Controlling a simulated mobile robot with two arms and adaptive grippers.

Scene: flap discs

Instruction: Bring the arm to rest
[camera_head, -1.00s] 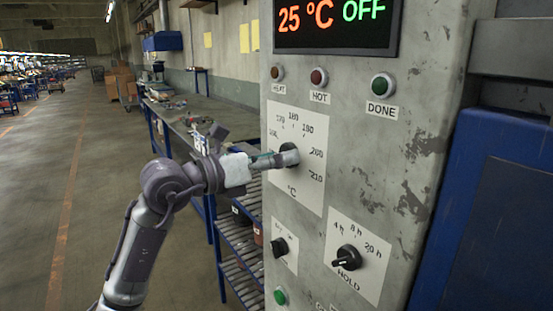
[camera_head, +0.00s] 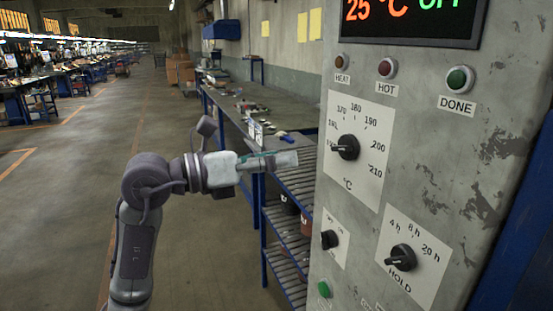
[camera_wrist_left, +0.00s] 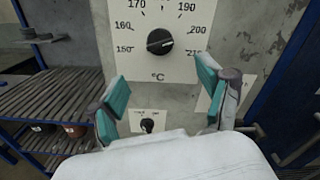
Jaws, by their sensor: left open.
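My left gripper (camera_head: 288,159) is in front of the grey control panel, to the left of the temperature knob (camera_head: 345,147) in the head view. In the left wrist view the gripper (camera_wrist_left: 163,86) has its two teal-padded fingers spread wide, with nothing between them. The black temperature knob (camera_wrist_left: 160,42) shows beyond the fingertips, apart from them. My left arm (camera_head: 150,190) is bent, with the forearm reaching right towards the panel. My right gripper is in neither current view.
The panel (camera_head: 435,135) carries a lit display (camera_head: 410,15), several lamps, a hold knob (camera_head: 400,258) and a smaller knob (camera_head: 330,239). A slatted blue rack (camera_head: 290,250) and a long workbench (camera_head: 240,108) stand to its left. The floor (camera_head: 60,220) at left is clear.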

